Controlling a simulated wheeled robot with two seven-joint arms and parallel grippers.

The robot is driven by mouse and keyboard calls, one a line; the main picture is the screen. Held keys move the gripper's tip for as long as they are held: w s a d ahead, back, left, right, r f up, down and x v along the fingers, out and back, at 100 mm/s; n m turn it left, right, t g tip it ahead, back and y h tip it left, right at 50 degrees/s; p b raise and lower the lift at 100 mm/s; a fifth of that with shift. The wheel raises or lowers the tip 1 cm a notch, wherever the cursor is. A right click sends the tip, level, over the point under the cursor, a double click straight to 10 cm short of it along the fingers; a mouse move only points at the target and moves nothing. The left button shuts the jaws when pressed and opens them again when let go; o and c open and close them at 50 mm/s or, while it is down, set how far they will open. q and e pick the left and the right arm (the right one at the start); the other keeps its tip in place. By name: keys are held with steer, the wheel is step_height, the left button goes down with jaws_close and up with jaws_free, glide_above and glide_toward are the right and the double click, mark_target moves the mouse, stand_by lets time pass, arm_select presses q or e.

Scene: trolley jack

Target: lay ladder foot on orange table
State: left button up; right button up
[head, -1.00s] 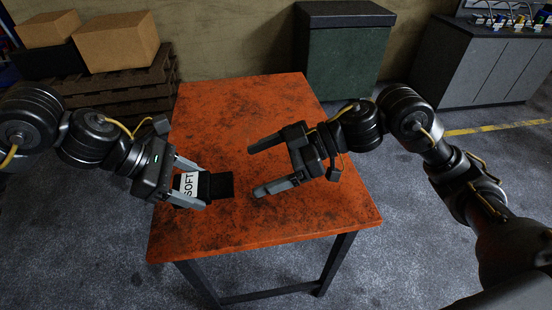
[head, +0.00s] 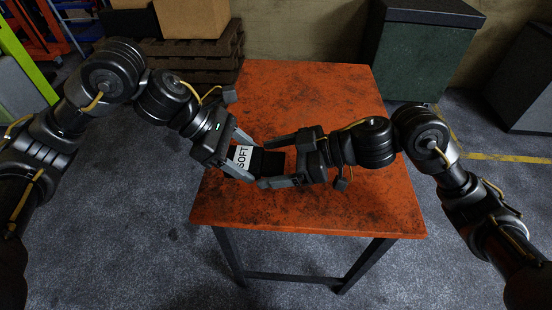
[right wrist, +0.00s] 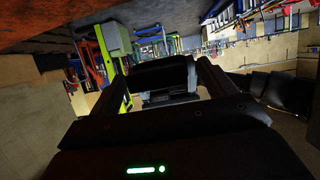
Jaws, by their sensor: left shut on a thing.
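The ladder foot (head: 270,162) is a black block with a white label reading SOFT, over the middle of the orange table (head: 310,90). My left gripper (head: 248,158) is shut on its labelled left end. My right gripper (head: 266,164) is open, with its fingers on either side of the foot's black right end. The right wrist view shows the black foot (right wrist: 165,72) between the spread fingers, with a gap to the right finger. Whether the foot touches the tabletop cannot be told.
The tabletop is otherwise bare, with free room behind and in front of the arms. A green cabinet (head: 418,50) stands behind the table at the right. Cardboard boxes (head: 192,17) on a dark pallet stand behind at the left.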

steer(key=c, duration=0.9)
arm_select(q)
steer(key=o, duration=1.2)
steer(key=shift+c, duration=0.2)
arm_select(e)
steer(key=shift+c, duration=0.2)
arm_select(q)
steer(key=shift+r, duration=0.1)
steer(key=v, duration=1.1)
steer(key=shift+a+r, duration=0.3)
